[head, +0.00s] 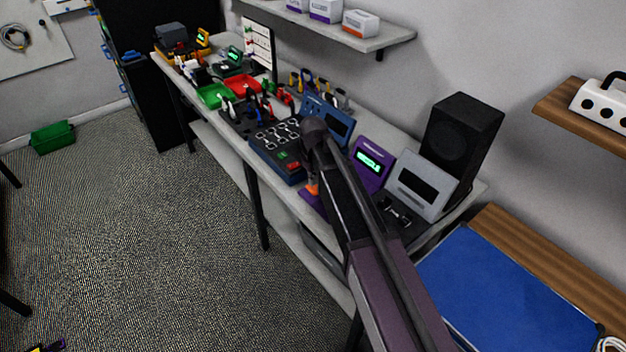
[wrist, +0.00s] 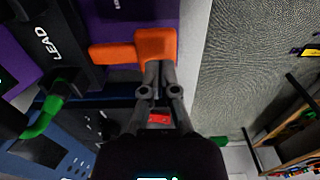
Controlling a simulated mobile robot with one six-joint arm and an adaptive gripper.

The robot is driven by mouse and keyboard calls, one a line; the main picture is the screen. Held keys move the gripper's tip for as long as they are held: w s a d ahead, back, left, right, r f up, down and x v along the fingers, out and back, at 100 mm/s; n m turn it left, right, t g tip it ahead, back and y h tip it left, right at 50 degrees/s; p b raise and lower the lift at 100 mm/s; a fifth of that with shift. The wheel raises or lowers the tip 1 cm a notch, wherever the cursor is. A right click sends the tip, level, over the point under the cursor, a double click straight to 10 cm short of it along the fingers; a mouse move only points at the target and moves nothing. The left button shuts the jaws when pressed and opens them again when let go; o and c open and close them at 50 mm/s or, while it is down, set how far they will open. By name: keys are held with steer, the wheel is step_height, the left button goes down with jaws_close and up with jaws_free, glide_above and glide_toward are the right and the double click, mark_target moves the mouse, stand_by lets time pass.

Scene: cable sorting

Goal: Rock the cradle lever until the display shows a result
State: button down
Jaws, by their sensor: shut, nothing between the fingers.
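The purple tester has a lit green display (head: 368,161); its text is too small to read surely. Its purple base (head: 312,203) lies at the front of the bench, mostly behind my arm. The orange cradle lever (head: 312,189) shows beside my arm there. In the wrist view the orange lever (wrist: 150,47) has a thick end at the right. My gripper (wrist: 160,66) is shut and empty, its fingertips at the near edge of that end; they look to be touching it. A dark block marked LEAD (wrist: 62,35) lies left of the lever, with a green cable (wrist: 45,118) at its near end.
A blue tester (head: 272,140) stands left of my arm, and a grey one (head: 420,187) stands right. A black speaker (head: 460,135) is behind. Red (head: 242,86) and green bins (head: 214,95) sit farther along the bench. The floor is open beside the bench.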

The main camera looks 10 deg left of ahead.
steer(key=shift+f, duration=0.5)
